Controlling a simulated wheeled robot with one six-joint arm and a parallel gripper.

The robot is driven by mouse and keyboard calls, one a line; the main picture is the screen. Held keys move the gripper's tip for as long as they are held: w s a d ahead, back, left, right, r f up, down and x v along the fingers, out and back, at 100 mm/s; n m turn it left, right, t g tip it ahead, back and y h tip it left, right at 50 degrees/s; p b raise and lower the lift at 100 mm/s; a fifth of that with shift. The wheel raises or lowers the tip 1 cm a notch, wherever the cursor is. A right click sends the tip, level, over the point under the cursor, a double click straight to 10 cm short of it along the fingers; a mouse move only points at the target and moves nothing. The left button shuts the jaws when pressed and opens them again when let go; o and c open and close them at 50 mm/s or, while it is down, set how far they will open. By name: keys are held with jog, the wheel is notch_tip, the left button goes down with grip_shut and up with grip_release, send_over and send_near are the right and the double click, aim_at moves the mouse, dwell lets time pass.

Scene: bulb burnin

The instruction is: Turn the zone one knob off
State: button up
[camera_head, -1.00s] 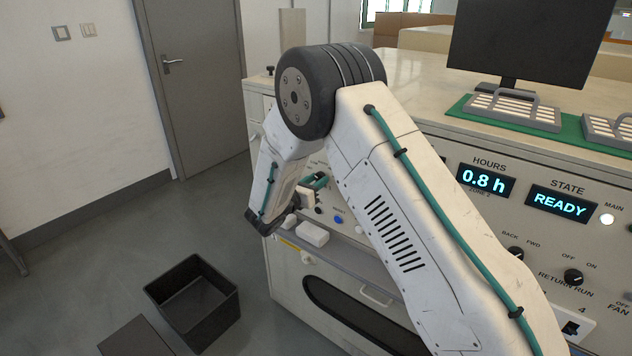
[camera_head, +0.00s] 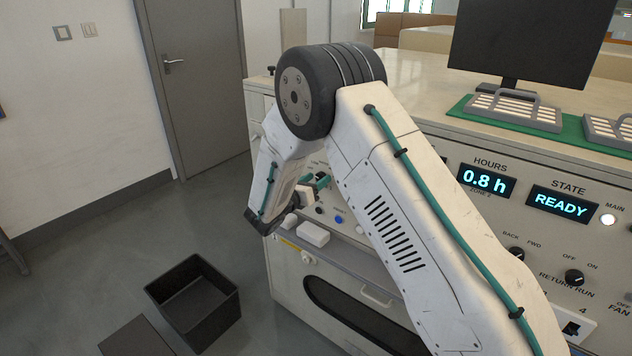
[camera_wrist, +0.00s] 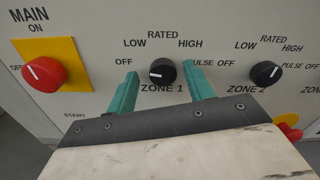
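The zone one knob (camera_wrist: 163,71) is black and round, above the ZONE 1 label in the wrist view. Its white mark lies nearly level on the knob's left side, toward the OFF label. LOW, RATED, HIGH and PULSE are printed around it. My gripper (camera_wrist: 162,74) is open. Its two teal fingers stand left and right of the knob, with a gap showing on each side. In the head view my gripper (camera_head: 318,184) is at the panel's left part, and my arm hides much of the panel.
A red main knob (camera_wrist: 43,74) on a yellow plate is left of my gripper. The black zone two knob (camera_wrist: 265,73) is to the right. A red and yellow part (camera_wrist: 290,129) shows lower right. A black bin (camera_head: 194,302) stands on the floor.

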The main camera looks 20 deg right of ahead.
jog(key=shift+d, duration=0.15)
jog(key=v, duration=0.8)
jog(key=shift+d, duration=0.1)
